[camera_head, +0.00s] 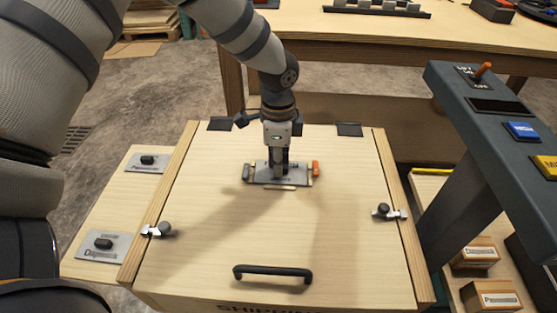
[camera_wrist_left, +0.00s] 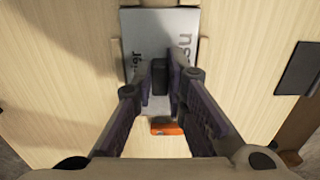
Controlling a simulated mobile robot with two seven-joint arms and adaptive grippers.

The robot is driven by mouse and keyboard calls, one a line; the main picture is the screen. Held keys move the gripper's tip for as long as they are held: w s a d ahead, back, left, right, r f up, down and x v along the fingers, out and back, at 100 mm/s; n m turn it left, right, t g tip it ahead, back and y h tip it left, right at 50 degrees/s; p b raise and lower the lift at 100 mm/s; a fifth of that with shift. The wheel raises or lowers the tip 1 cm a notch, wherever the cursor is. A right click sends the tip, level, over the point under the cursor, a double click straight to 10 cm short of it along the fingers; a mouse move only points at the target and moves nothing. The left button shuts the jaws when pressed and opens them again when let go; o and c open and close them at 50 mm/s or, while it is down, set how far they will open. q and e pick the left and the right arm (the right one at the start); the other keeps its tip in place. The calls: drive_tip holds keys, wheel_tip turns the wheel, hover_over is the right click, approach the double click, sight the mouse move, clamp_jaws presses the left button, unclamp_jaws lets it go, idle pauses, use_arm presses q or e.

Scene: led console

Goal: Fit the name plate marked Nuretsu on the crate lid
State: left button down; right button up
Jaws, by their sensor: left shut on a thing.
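The crate lid (camera_head: 345,235) is pale wood and lies shut. Near its far middle is a grey name plate (camera_head: 259,174) inside a frame of thin wooden strips (camera_head: 280,187), with an orange piece (camera_head: 316,168) at its right end. My left gripper (camera_head: 278,173) points down and is shut on the plate's dark knob, which also shows in the left wrist view (camera_wrist_left: 160,77). The plate's lettering (camera_wrist_left: 184,42) is only partly visible there, so I cannot read the full name. The plate lies at the strips; I cannot tell whether it is fully seated. My right gripper is out of view.
Two other knobbed plates, one farther (camera_head: 147,162) and one nearer (camera_head: 105,246), lie on a side board at left. The lid has a black handle (camera_head: 272,272) and two latches. A dark console (camera_head: 455,110) with a switch and buttons stands at right.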

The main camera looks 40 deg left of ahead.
use_arm(q)
drive_tip(key=c, duration=1.5)
unclamp_jaws()
drive_tip(key=shift+c, duration=0.2)
wheel_tip(320, 180, up, 12)
